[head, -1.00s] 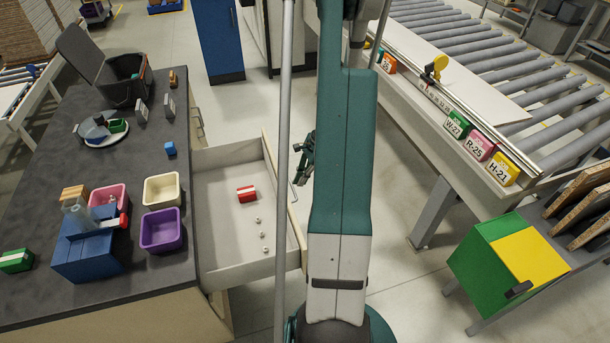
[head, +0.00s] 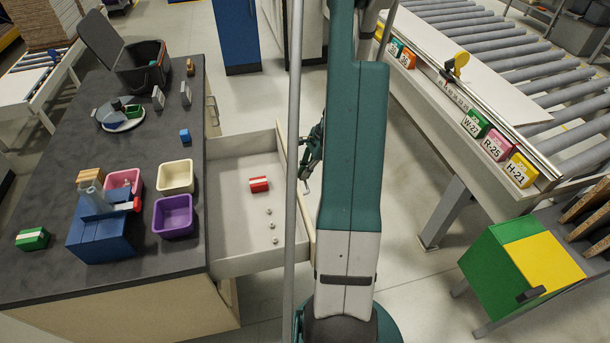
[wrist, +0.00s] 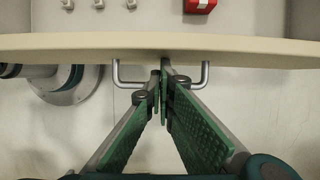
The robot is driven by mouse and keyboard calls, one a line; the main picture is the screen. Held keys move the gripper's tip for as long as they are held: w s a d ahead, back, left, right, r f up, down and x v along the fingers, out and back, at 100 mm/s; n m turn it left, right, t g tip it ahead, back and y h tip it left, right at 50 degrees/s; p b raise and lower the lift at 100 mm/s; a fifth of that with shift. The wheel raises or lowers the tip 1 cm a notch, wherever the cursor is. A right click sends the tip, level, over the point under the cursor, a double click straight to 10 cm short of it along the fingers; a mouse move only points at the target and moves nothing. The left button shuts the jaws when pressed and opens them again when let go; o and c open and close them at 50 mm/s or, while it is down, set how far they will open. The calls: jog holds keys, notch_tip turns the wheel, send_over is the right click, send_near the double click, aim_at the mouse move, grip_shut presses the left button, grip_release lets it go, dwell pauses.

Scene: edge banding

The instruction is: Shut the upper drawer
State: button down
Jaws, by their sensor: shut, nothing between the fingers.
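The upper drawer (head: 238,256) is pulled out from the dark-topped counter in the head view. In it lie a red-and-white block (head: 259,184) and several small light knobs (head: 270,225). In the wrist view the drawer front (wrist: 230,45) runs across the picture, with its metal bar handle (wrist: 204,75) on the near side. My gripper (wrist: 162,78) is shut and empty, its green fingertips at the middle of the handle; I cannot tell if they touch it.
The counter (head: 110,275) holds a purple bin (head: 173,215), a cream bin (head: 175,177), a blue box and a grey lidded bin. A roller conveyor (head: 500,60) stands at the right. A green-and-yellow cabinet (head: 520,265) is at the lower right. Floor between is clear.

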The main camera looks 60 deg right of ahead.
jog(key=w+a+b, duration=0.4)
jog(key=w+a, duration=2.1)
jog(key=shift+w+a, duration=0.1)
jog(key=shift+a, duration=0.05)
jog(key=shift+b, duration=0.3)
jog(key=s+d+r+p, duration=0.2)
jog(key=s+d+r, duration=0.4)
jog(key=r, duration=0.3)
jog(key=shift+r, duration=0.1)
dwell(0.3)
jog(key=shift+r, duration=0.1)
